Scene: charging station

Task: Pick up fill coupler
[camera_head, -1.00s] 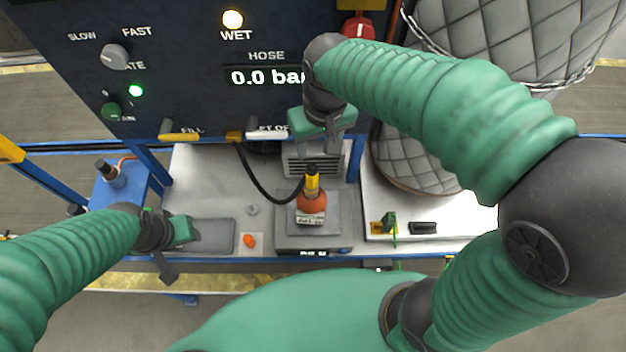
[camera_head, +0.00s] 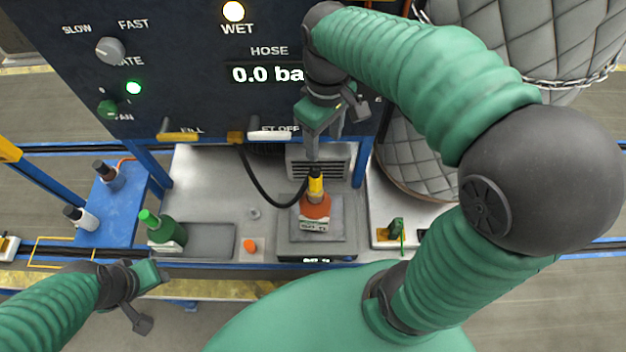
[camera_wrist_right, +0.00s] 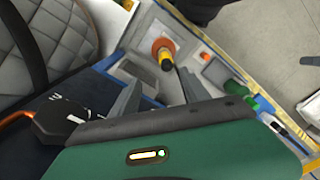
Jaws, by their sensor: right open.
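The fill coupler (camera_head: 316,188) is a yellow and black piece standing upright on top of an orange bottle (camera_head: 314,207). A black hose (camera_head: 262,187) runs to it from the panel. The bottle stands on a grey scale (camera_head: 289,236). My right gripper (camera_head: 326,150) is open and empty, pointing down just above and behind the coupler in the head view. In the right wrist view, the coupler (camera_wrist_right: 166,63) shows beyond the two open fingers (camera_wrist_right: 160,92), apart from them. My left gripper (camera_head: 145,290) is in front of the bench's near edge, away from the bottle; its jaws are unclear.
A green bottle (camera_head: 163,230) stands at the left of the bench by a grey pad (camera_head: 208,240). An orange knob (camera_head: 249,245) lies left of the scale. The control panel (camera_head: 190,60) rises behind, and a quilted tank (camera_head: 415,165) stands right.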

